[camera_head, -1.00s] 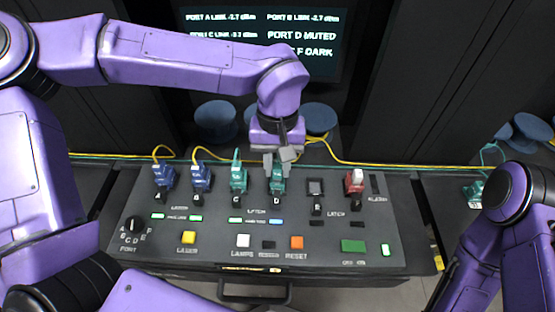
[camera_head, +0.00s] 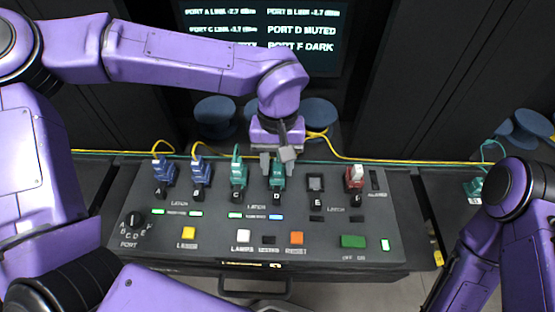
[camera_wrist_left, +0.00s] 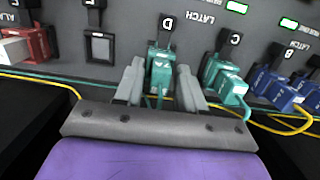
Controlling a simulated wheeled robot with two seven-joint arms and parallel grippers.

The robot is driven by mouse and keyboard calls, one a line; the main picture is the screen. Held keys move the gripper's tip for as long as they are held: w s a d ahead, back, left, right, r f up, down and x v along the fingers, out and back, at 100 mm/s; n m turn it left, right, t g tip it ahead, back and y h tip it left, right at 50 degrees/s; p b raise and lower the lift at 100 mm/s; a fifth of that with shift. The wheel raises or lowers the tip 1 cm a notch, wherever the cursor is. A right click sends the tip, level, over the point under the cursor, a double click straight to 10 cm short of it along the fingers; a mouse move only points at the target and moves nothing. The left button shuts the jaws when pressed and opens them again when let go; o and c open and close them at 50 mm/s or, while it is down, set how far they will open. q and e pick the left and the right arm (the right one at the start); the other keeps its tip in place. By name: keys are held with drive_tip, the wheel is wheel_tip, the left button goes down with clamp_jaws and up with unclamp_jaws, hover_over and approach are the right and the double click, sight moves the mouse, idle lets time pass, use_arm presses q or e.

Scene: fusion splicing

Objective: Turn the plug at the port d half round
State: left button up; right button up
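The teal plug at port D (camera_head: 277,180) stands in its socket on the dark panel (camera_head: 330,240). In the left wrist view the plug (camera_wrist_left: 162,72) sits between the two grey fingers of my left gripper (camera_wrist_left: 160,88). The fingers are apart, one on each side of the plug, with a narrow gap that is hard to judge. In the head view my left gripper (camera_head: 277,160) is just behind and above the plug, partly hiding its top. My right arm (camera_head: 520,200) shows at the right, but its gripper is out of view.
A teal plug at port C (camera_head: 238,178) is close on the left, with blue plugs at A (camera_head: 163,172) and B (camera_head: 199,172) beyond. Port E (camera_head: 315,184) is empty; a red plug (camera_head: 355,178) is at F. The screen (camera_head: 300,30) reads port D muted. Yellow cables run behind.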

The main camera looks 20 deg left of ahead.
use_arm(q)
drive_tip(key=shift+o, duration=0.7)
drive_tip(key=shift+r, duration=0.1)
wheel_tip(320, 180, up, 10)
drive_tip(key=w, duration=0.1)
drive_tip(key=shift+a+r, duration=0.15)
drive_tip(key=shift+a, duration=0.05)
drive_tip(key=shift+w, duration=0.1)
